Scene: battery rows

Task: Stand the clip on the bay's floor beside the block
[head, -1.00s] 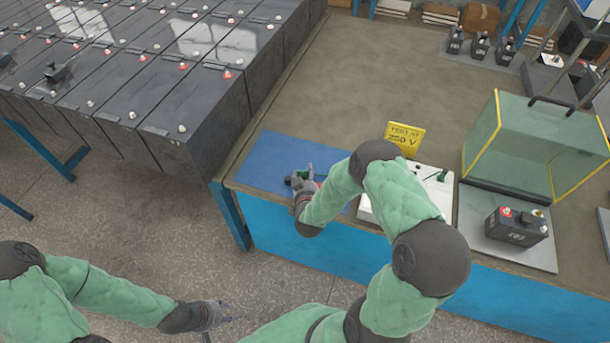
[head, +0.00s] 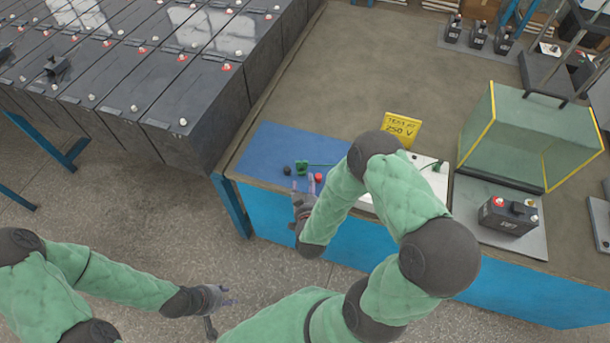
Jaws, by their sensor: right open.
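A small green piece (head: 302,168), which looks like the clip, is on the blue mat (head: 262,153), with a thin green bar reaching right from it. My right gripper (head: 304,185) is open and empty at the mat's front edge, just short of the green piece.
A black knob (head: 287,171) and a red knob (head: 319,178) are close to the green piece. Several large battery cells (head: 120,85) fill the left.

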